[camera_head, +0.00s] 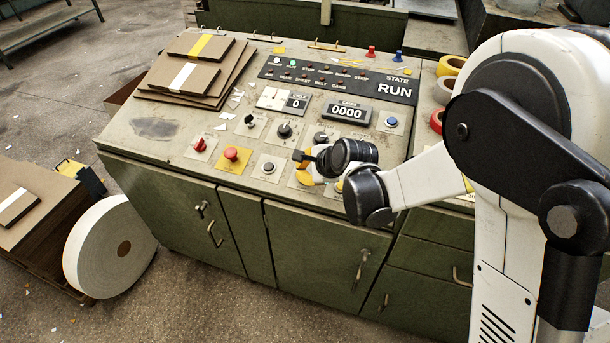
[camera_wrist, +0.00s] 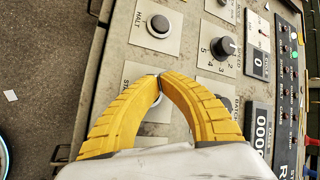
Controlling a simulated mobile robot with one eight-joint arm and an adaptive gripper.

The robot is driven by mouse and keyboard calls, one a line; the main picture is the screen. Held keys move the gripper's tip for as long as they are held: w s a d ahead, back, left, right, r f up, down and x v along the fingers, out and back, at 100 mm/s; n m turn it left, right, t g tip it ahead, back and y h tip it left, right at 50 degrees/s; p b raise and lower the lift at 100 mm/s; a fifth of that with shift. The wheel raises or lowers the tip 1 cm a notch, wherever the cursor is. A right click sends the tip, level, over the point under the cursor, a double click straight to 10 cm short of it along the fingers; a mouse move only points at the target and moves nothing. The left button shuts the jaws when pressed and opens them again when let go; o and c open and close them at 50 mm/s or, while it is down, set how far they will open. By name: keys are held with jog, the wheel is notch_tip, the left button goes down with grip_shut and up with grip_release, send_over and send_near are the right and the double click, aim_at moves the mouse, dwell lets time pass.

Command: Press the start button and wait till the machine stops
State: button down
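In the wrist view the tips are over a pale plate (camera_wrist: 133,73) whose label begins "STA". Part of the round start button (camera_wrist: 155,101) shows between the fingers; the rest is hidden. I cannot tell whether the tips touch it. In the head view my gripper (camera_head: 304,173) is low over the front of the sloping panel and covers this button. The state display (camera_head: 396,91) reads RUN, and a lamp (camera_head: 292,63) glows green.
The HALT button (camera_wrist: 158,24) is close by, with the speed knob (camera_wrist: 222,47) to its right. A red emergency button (camera_head: 231,154) is on a yellow plate. The counter (camera_head: 347,112) reads 0000. Brown boards (camera_head: 190,78) lie on the panel's left; tape rolls (camera_head: 451,66) are at right.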

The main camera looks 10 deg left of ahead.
jog(key=shift+s+r+p, duration=0.2)
jog(key=shift+r+p, duration=0.35)
jog(key=shift+r, duration=0.35)
jog(key=shift+r, duration=0.1)
jog(key=r+p, duration=0.1)
jog(key=r, duration=0.1)
jog(key=s+r+p, duration=0.1)
jog(key=r+p, duration=0.1)
jog(key=shift+s+r, duration=0.1)
jog(key=shift+r, duration=0.2)
dwell(0.6)
